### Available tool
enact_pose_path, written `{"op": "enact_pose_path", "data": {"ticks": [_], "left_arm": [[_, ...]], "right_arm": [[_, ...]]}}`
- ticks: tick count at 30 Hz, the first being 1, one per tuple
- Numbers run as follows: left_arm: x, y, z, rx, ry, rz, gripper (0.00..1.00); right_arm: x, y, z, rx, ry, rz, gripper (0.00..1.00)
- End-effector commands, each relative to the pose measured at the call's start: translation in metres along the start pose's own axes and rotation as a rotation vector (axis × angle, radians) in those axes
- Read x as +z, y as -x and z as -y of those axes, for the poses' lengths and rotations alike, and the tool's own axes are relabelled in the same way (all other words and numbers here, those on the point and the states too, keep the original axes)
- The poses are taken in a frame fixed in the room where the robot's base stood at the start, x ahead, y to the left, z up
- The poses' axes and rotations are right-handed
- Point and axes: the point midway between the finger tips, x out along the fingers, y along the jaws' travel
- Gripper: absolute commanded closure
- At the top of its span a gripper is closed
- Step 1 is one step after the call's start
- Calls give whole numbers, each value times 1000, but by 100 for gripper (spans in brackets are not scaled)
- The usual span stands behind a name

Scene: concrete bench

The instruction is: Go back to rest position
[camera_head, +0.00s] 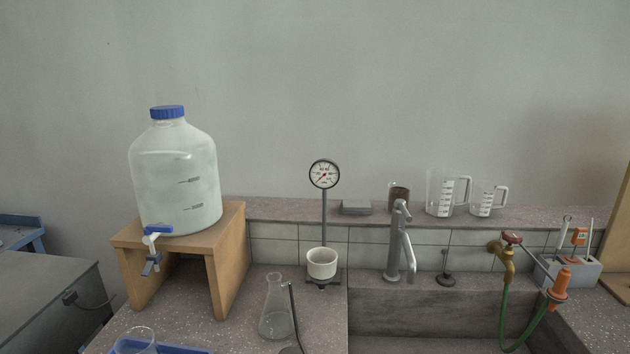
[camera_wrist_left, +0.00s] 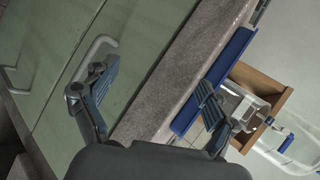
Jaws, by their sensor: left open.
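My left gripper (camera_wrist_left: 155,92) shows in the left wrist view with its two dark fingers spread wide apart. Nothing is held between the fingers. It is in front of the bench, with the speckled bench edge (camera_wrist_left: 180,75) and green cabinet doors (camera_wrist_left: 60,50) behind it. The right finger overlaps a blue tray (camera_wrist_left: 233,55) in the picture; I cannot tell the distance between them. Neither gripper shows in the head view, and my right gripper is in no view.
A large carboy (camera_head: 175,185) with a blue cap stands on a wooden stand (camera_head: 232,255). A glass flask (camera_head: 275,310), a white cup (camera_head: 321,264) under a gauge (camera_head: 324,174), a sink faucet (camera_head: 400,245) and a green hose (camera_head: 507,315) are on the bench. A cabinet handle (camera_wrist_left: 95,52) juts out.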

Motion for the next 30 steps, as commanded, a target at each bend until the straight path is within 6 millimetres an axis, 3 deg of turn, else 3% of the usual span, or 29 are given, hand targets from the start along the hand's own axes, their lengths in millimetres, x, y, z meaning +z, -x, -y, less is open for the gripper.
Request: {"op": "enact_pose_path", "data": {"ticks": [3,6,14,23,30], "left_arm": [[-12,11,-40,206,337,0,14],[-21,24,-66,355,553,30,14],[-44,68,-119,679,942,171,14],[-52,5,-184,707,929,211,14],[-46,-47,-268,733,906,244,14]], "right_arm": [[0,0,-1,1,0,0,24],[0,0,-1,1,0,0,24],[0,0,-1,1,0,0,24],[-1,8,-1,2,-1,0,24],[-2,17,-2,1,-1,0,24]]}}
